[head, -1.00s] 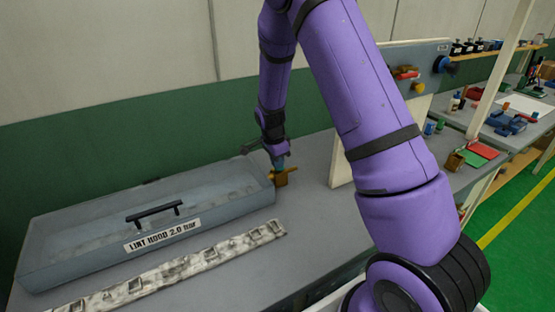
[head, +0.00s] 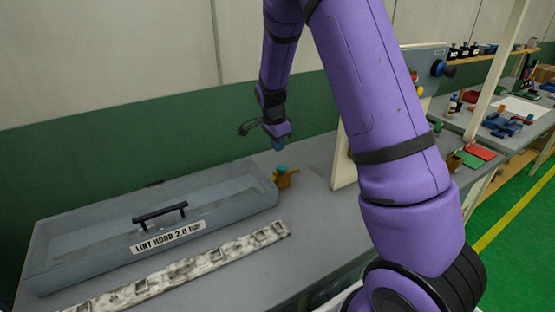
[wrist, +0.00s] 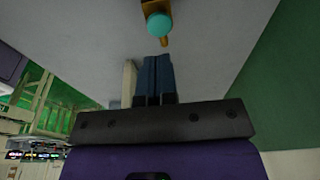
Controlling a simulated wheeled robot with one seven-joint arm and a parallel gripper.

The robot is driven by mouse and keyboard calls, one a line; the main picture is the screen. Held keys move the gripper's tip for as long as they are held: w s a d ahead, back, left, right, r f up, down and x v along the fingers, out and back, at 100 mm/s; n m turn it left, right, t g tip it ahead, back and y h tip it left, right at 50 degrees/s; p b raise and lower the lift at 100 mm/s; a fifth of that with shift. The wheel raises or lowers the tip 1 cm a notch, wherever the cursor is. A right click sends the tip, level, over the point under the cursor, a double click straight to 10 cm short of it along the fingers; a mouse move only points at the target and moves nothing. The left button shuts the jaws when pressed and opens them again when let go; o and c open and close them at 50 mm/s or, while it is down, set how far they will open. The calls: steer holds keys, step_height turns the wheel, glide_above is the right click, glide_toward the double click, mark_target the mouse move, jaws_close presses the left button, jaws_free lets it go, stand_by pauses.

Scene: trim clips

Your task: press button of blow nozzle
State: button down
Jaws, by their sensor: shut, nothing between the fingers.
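The blow nozzle (head: 284,180) is a small brass-coloured fitting on the grey bench at the right end of the lint hood. Its teal button (head: 282,168) faces up. In the wrist view the button (wrist: 159,25) shows as a round teal disc on the nozzle (wrist: 150,5), beyond my fingertips. My gripper (head: 278,146) is shut and empty, above and slightly behind the nozzle, apart from it. In the wrist view its blue fingers (wrist: 157,60) are together, pointing toward the button with a gap between.
The grey lint hood (head: 70,262) with a black handle (head: 160,212) fills the bench's left. A pale, lint-covered strip (head: 190,268) lies in front of it. A cream upright panel (head: 343,160) stands right of the nozzle. Bare bench lies between the nozzle and panel.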

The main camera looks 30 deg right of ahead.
steer(key=r, duration=0.3)
steer(key=a+r, duration=0.1)
steer(key=r, duration=0.1)
steer(key=shift+a+r, duration=0.1)
steer(key=shift+r, duration=0.3)
steer(key=s+a+r+n+t+y, duration=0.15)
steer(key=s+r+n, duration=0.25)
steer(key=s+r, duration=0.4)
steer(key=s+a+r+n+t, duration=0.1)
steer(key=s+a+r+n, duration=0.25)
steer(key=s+r, duration=0.35)
steer(key=s+a+r+n+t, duration=0.1)
steer(key=s+n, duration=0.4)
steer(key=s, duration=0.5)
steer(key=s+a+r+n+t, duration=0.1)
steer(key=s+a+r+n, duration=0.1)
steer(key=s+n, duration=0.3)
steer(key=s+r, duration=0.1)
steer(key=s, duration=0.3)
steer(key=shift+s+a+r, duration=0.25)
steer(key=shift+s+a, duration=0.05)
steer(key=shift+s, duration=0.1)
steer(key=shift+n, duration=0.25)
stand_by(0.6)
